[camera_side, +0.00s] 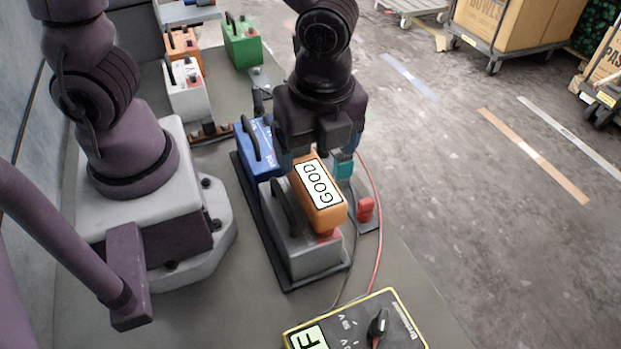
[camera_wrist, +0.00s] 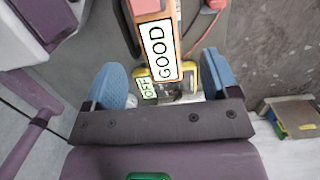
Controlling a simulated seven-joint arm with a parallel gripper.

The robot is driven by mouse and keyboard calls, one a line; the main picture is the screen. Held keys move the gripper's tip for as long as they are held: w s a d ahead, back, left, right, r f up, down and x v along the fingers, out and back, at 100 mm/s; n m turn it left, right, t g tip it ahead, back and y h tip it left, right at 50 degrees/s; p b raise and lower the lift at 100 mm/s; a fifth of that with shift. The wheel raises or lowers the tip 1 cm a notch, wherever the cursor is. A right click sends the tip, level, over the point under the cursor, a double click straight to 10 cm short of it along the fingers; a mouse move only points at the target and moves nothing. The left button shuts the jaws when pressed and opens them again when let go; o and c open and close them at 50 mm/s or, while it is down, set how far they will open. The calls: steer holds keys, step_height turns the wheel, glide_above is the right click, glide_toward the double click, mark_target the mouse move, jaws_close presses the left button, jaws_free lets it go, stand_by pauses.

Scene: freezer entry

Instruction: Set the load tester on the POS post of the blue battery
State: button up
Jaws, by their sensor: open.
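The load tester (camera_side: 325,210) is an orange box with a white display reading GOOD. It stands over the grey battery (camera_side: 318,258), at a red post there; the exact contact is hidden. My gripper (camera_side: 317,165) is open at the tester's upper end. In the wrist view, the tester (camera_wrist: 162,50) shows between the two blue fingers of my gripper (camera_wrist: 162,80), with visible gaps on both sides. The blue battery (camera_side: 252,150) stands behind the grey one, partly hidden by my gripper. Its POS post is not clearly visible.
A yellow-edged meter (camera_side: 365,322) lies in front, with red and black leads. A red clamp (camera_side: 365,208) lies to the right. White (camera_side: 186,92), orange (camera_side: 182,45) and green (camera_side: 243,47) batteries stand at the back. The bench is bare at front left.

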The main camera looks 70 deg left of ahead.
mark_target(311, 173)
steer(key=shift+s+a+f, duration=0.1)
steer(key=shift+a+f, duration=0.05)
steer(key=shift+f, duration=0.85)
steer(key=shift+w+a+f, duration=0.1)
steer(key=shift+a+f, duration=0.1)
steer(key=shift+f, duration=0.8)
steer(key=shift+s+a+f, duration=0.1)
steer(key=shift+a+f, duration=0.05)
steer(key=shift+f, duration=0.85)
steer(key=c, duration=1.4)
step_height(311, 173, up, 14)
steer(key=shift+a, duration=0.1)
steer(key=a+f, duration=0.3)
steer(key=a, duration=0.5)
steer(key=a+f, duration=0.4)
steer(key=a, duration=0.4)
steer(key=shift+a, duration=0.4)
